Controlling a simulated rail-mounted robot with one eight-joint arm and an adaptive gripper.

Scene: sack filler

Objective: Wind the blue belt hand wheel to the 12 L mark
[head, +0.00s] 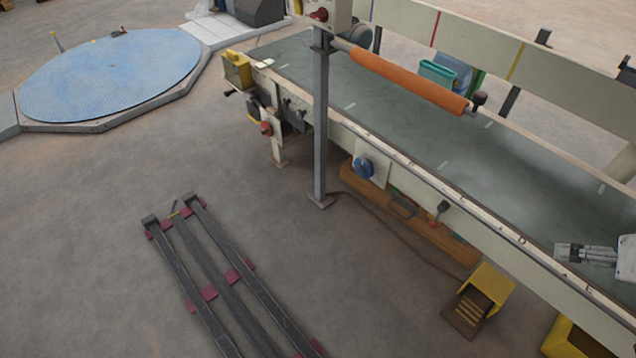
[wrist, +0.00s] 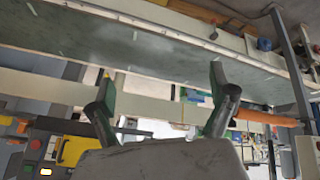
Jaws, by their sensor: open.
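The blue belt hand wheel (head: 364,167) sits on a pale plate on the near side of the conveyor, just right of the grey post. It also shows small in the wrist view as a blue knob (wrist: 264,44) at the upper right. Any 12 L mark is too small to read. My gripper (head: 562,252) is over the near right part of the belt, well to the right of the wheel and apart from it. In the wrist view its two fingers (wrist: 160,76) are spread with nothing between them.
The grey post (head: 320,130) stands left of the wheel. An orange roller (head: 408,78) spans above the belt (head: 450,140).

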